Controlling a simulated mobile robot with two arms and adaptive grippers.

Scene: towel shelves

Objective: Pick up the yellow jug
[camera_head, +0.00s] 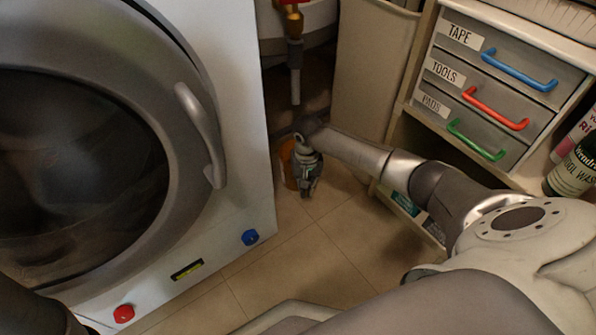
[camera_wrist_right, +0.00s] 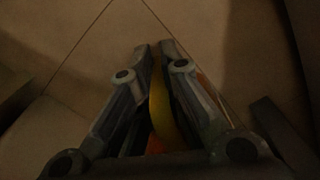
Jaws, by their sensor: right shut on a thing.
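The yellow jug (camera_head: 287,160) shows as an orange-yellow edge low in the gap right of the washing machine, mostly hidden behind my right gripper (camera_head: 308,190). In the right wrist view, a narrow yellow part of the jug (camera_wrist_right: 160,105) runs between the two fingers of the right gripper (camera_wrist_right: 155,48). The fingers are closed around this part, with the floor beyond their tips. My left gripper is not in view.
The white washing machine (camera_head: 240,120) stands close on the left. A drawer unit (camera_head: 445,85) with blue, red and green handles is at right. A pipe with a red valve (camera_head: 295,55) hangs above the gap. Tiled floor (camera_head: 300,255) is open in front.

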